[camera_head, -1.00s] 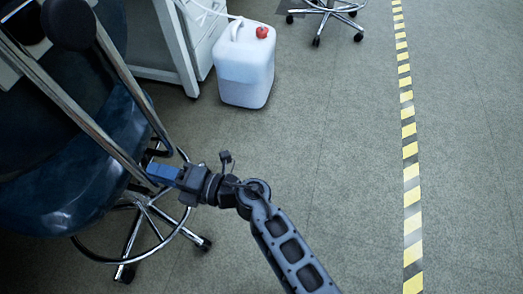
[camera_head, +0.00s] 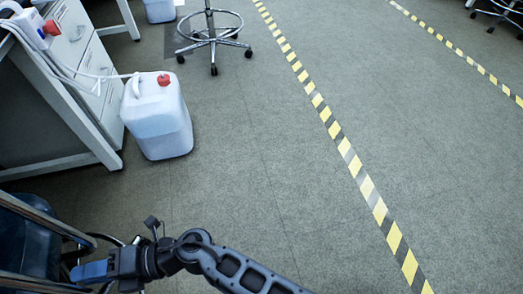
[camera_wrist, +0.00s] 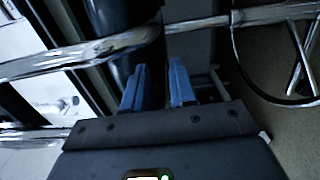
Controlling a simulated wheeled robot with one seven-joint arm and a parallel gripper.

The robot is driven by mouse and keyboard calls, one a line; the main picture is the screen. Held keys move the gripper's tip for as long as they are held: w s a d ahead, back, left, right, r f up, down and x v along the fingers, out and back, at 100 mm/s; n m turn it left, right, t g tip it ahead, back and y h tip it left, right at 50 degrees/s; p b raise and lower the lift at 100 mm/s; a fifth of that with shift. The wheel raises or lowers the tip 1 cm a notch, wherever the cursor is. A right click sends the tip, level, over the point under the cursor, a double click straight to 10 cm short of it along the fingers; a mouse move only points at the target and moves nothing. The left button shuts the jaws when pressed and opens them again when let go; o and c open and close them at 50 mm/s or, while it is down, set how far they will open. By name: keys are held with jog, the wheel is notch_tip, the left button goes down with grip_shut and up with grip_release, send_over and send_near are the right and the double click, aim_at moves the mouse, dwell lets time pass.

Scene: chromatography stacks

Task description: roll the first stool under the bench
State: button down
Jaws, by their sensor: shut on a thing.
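The first stool (camera_head: 22,245), with dark blue upholstery and chrome tubes, is at the lower left edge of the head view, mostly cut off. My gripper (camera_head: 84,272) has its blue fingers at the stool's chrome frame and is shut on it. In the wrist view, the two blue fingers (camera_wrist: 158,72) point at the stool, and a chrome tube (camera_wrist: 60,60) crosses by their tips. The exact grip point is hard to make out. The white bench (camera_head: 72,118), with drawers under it, stands at the upper left, beyond the stool. The stool's wheels are hidden in the head view.
A white jerrycan with a red cap (camera_head: 157,115) stands on the floor against the bench's right end. Another stool's chrome base (camera_head: 212,38) stands farther back. A yellow-black floor stripe (camera_head: 345,150) runs along the aisle. The grey floor to the right is open.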

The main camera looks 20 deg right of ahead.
jog(key=shift+s+f, duration=0.15)
jog(key=shift+f, duration=0.3)
jog(key=c, duration=1.2)
grip_release()
jog(key=shift+o, duration=1.4)
jog(key=shift+r, duration=0.3)
